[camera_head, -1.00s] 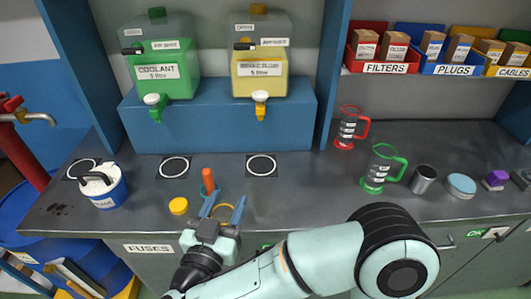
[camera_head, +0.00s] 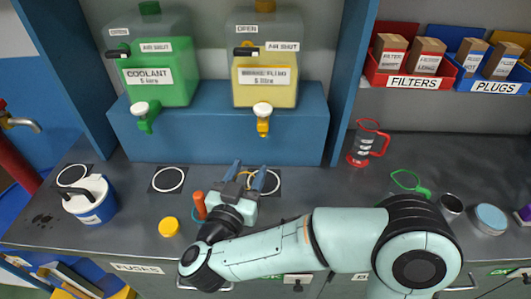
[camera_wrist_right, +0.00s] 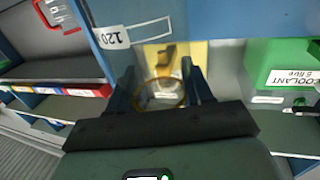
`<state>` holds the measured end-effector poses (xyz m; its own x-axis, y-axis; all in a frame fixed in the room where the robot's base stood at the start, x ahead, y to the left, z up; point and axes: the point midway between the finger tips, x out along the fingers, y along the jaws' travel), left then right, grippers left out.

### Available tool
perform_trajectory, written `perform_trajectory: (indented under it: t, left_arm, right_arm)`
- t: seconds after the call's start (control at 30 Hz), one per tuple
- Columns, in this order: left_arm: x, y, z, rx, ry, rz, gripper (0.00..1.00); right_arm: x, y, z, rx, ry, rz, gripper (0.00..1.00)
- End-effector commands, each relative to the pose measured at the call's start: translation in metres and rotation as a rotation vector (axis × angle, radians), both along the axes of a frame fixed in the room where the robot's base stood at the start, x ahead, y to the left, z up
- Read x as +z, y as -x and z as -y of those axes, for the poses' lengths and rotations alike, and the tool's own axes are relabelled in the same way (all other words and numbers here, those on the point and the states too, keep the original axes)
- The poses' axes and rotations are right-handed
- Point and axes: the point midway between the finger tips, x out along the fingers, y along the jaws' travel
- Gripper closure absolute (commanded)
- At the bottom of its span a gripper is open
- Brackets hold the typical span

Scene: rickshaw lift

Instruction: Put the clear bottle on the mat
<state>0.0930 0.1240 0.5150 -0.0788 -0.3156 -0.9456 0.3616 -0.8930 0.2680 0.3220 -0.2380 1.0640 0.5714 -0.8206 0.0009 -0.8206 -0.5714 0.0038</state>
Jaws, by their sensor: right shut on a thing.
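My right gripper (camera_head: 248,174) is shut on the clear bottle, of which mainly a yellow-orange ring (camera_head: 242,181) shows between the fingers. In the right wrist view the ring (camera_wrist_right: 160,106) and see-through body sit between my fingers (camera_wrist_right: 160,85), with the yellow tank behind. A dark mat (camera_head: 270,185) with a white circle lies at the gripper, partly covered by it. Whether the bottle touches this mat is hidden. Two similar mats lie further left, one in the middle (camera_head: 168,180) and one at the far left (camera_head: 74,175). My left gripper is not in view.
A green coolant tank (camera_head: 160,95) and a yellow brake fluid tank (camera_head: 265,93) stand on a blue ledge, taps forward. A blue-white can (camera_head: 90,205), yellow cap (camera_head: 169,227) and orange-handled item (camera_head: 199,205) are left. Red-handled (camera_head: 365,145) and green-handled (camera_head: 410,183) jugs stand right.

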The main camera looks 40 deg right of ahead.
Motion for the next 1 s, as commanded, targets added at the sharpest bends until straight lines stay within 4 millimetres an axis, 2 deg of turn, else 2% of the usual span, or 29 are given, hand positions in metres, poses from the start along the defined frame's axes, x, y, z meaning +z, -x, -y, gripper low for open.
perform_trajectory:
  t: [0.03,0.2,0.43,0.67,0.9,1.0]
  left_arm:
    - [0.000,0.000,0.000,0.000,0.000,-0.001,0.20]
    - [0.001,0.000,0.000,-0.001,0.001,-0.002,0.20]
    - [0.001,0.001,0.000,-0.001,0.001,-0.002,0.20]
    - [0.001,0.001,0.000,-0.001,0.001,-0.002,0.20]
    - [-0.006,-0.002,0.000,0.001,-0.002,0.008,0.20]
    - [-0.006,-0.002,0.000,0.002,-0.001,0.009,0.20]
  right_arm:
    - [0.001,-0.008,0.014,-0.009,-0.001,0.001,1.00]
    - [0.001,-0.034,0.052,-0.007,0.000,0.001,1.00]
    - [0.000,-0.065,0.095,-0.003,0.001,0.001,1.00]
    - [-0.002,-0.075,0.108,0.000,0.001,0.001,1.00]
    - [-0.033,-0.075,0.108,0.001,-0.001,-0.003,1.00]
    - [-0.036,-0.075,0.108,0.001,-0.001,0.001,1.00]
